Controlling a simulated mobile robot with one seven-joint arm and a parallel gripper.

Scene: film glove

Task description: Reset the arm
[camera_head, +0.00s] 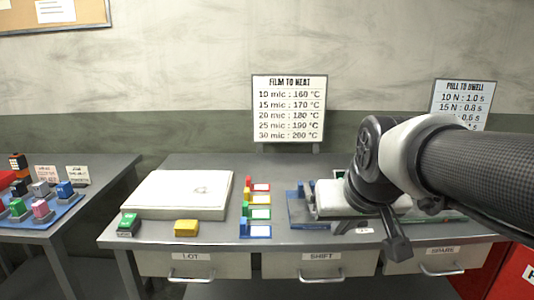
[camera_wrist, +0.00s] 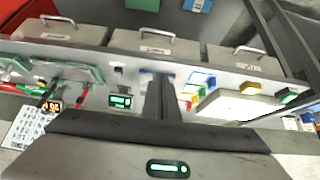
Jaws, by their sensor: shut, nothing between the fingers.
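My arm reaches in from the right of the head view, over the right part of the grey table (camera_head: 275,172). My gripper (camera_head: 397,246) hangs near the table's front edge, above the drawers, and is shut and empty. In the wrist view its dark fingers (camera_wrist: 159,97) stand together in the middle, over the table. My arm and gripper hide part of the device behind them.
A white slab (camera_head: 182,192) lies on the table's left half, with a green block (camera_head: 129,225) and a yellow block (camera_head: 187,228) before it. Colored holders (camera_head: 257,214) stand mid-table beside a blue-based device (camera_head: 300,207). Drawers (camera_head: 322,266) line the front. A side table (camera_head: 52,221) holds colored blocks.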

